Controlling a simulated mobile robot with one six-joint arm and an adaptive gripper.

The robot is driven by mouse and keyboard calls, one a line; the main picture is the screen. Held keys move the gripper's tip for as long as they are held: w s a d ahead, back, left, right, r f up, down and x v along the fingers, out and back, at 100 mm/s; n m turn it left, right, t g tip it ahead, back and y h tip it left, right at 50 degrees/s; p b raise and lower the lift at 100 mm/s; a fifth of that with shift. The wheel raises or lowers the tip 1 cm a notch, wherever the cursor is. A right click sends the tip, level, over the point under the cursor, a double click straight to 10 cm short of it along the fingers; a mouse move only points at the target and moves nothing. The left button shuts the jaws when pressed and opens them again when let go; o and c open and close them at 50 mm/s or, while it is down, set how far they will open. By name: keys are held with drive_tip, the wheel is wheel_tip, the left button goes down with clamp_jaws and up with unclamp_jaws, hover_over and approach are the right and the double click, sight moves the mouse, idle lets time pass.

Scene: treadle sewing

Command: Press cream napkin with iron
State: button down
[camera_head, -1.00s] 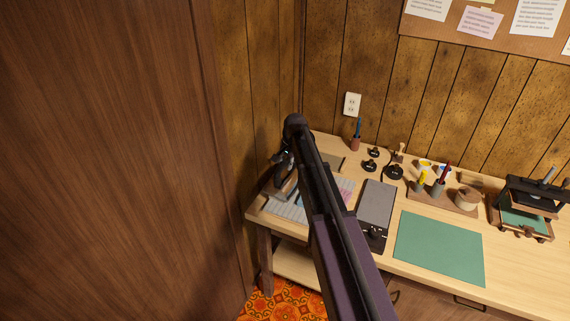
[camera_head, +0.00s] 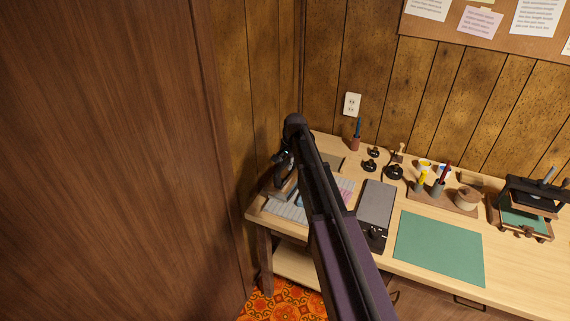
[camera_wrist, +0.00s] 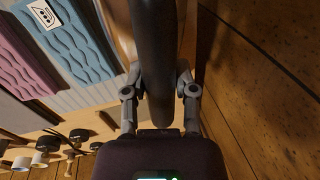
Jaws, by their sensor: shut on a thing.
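My gripper (camera_wrist: 160,88) is shut on a dark, rounded bar (camera_wrist: 154,45), which looks like the iron's handle. The rest of the iron is hidden or out of the wrist view. In the head view my gripper (camera_head: 282,160) is at the desk's left end, partly behind my arm. Beside it lies a grey ribbed pad (camera_head: 285,209). I cannot make out the cream napkin.
A wood-panelled wall (camera_wrist: 260,80) is close on the right in the wrist view. On the desk (camera_head: 390,258) are a grey box-like device (camera_head: 376,203), a green mat (camera_head: 438,248), several black knob-like items (camera_head: 394,172) and a pen rack (camera_head: 442,201). A large brown panel (camera_head: 100,160) stands at left.

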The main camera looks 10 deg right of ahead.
drive_tip(key=shift+r, duration=0.15)
idle(0.5)
drive_tip(key=shift+w+r+p, duration=0.1)
drive_tip(key=shift+r+p, duration=3.75)
drive_tip(key=shift+p, duration=0.2)
